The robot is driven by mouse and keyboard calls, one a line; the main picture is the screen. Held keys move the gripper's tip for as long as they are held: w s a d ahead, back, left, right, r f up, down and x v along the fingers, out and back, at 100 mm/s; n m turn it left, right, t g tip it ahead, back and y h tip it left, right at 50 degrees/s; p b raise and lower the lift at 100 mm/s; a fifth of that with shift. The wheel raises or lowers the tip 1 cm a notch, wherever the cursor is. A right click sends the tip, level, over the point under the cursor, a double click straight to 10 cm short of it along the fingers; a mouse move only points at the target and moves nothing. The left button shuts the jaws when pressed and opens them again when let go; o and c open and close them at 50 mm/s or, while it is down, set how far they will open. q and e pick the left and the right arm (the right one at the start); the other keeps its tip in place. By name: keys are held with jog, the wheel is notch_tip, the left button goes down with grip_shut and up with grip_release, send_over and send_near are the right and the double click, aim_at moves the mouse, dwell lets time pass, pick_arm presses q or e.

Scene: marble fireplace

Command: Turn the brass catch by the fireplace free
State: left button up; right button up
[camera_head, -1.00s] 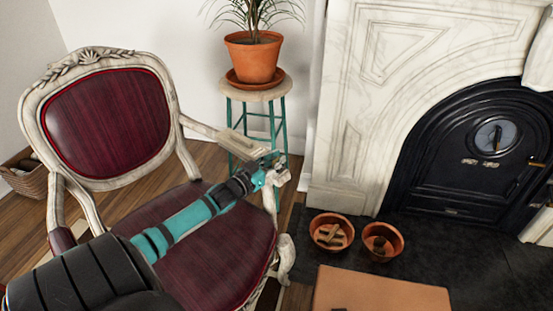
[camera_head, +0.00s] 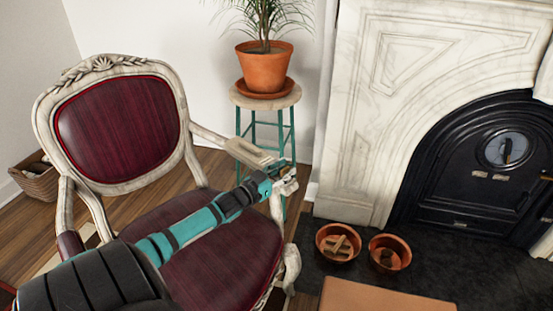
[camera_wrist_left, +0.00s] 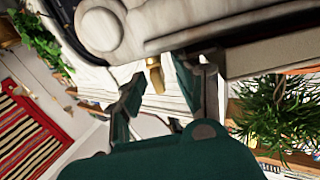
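My left gripper (camera_head: 287,181) reaches past the front of the chair's arm, left of the marble fireplace (camera_head: 345,160). In the left wrist view, the gripper's two dark fingers (camera_wrist_left: 165,90) stand apart, so it is open. A small brass piece (camera_wrist_left: 155,76), which looks like the catch, shows between the fingertips against a pale surface. I see a gap on both sides of it; how far beyond the tips it lies I cannot tell. In the head view I cannot make out this piece near the gripper. My right gripper is not in view.
A carved chair (camera_head: 118,135) with dark red upholstery stands under my left arm. A potted plant (camera_head: 265,70) on a teal-legged stool (camera_head: 267,97) is behind the gripper. Two terracotta bowls (camera_head: 338,242) (camera_head: 390,252) sit on the dark hearth, near a brown box (camera_head: 385,295).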

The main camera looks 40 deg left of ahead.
pick_arm(q)
jog(key=s, duration=1.1)
jog(key=shift+s, duration=0.4)
